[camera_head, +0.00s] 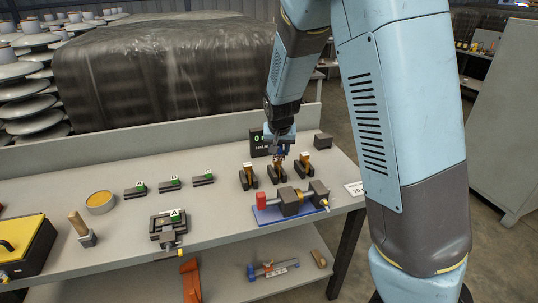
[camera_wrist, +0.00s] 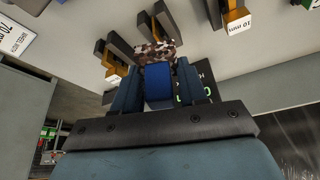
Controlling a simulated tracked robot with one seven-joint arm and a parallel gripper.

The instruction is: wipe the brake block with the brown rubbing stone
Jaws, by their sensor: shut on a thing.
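My gripper (camera_head: 281,148) is over the back right part of the bench, just above the middle of three dark forked stands. It is shut on a blue piece (camera_wrist: 158,85) with a speckled brown end, which looks like the brown rubbing stone (camera_wrist: 155,50). The stone's end is close to the middle stand (camera_head: 277,174); I cannot tell whether they touch. No part is plainly marked as the brake block. Dark blocks with green tags lie on the left (camera_head: 135,188), and one similar tagged block (camera_head: 170,219) sits in a clamp-like fixture at the front.
A small display (camera_head: 259,142) stands just behind my gripper. A blue-based fixture with a red end (camera_head: 262,201) lies in front of the stands. A round tin (camera_head: 100,202), a wood-handled tool (camera_head: 80,229) and a yellow box (camera_head: 22,245) are on the left.

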